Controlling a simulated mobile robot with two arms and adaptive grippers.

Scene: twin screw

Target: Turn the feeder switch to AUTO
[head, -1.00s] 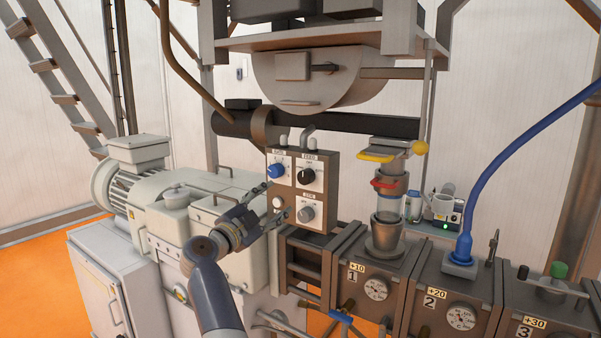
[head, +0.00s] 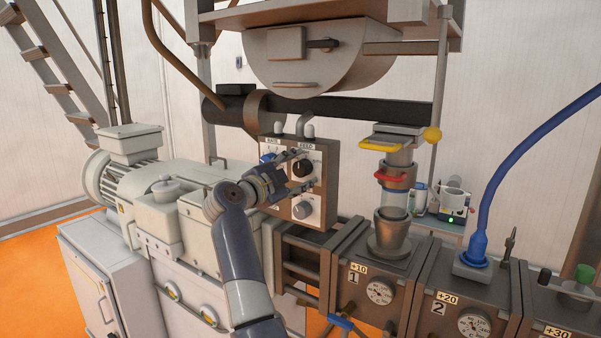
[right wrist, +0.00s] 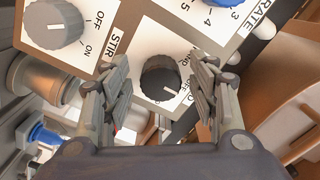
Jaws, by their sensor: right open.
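The feeder switch is a black round knob (head: 303,168) under the FEED label on the upright control panel (head: 325,195). In the right wrist view the black knob (right wrist: 160,82) sits between my open fingers, with a gap on each side. Its white mark points to the lower right there, towards lettering partly hidden by a finger. My right gripper (head: 297,172) is in front of the panel, fingers towards the knob, and its fingertips in the right wrist view (right wrist: 162,72) hold nothing. My left gripper is not in view.
The grey STIR knob (right wrist: 55,22) is just below the switch on the panel, and the blue RATE knob (right wrist: 228,4) is beside it. A cream motor housing (head: 165,205) stands left. Numbered metal barrel blocks (head: 375,270) and a hopper tube (head: 395,205) stand right.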

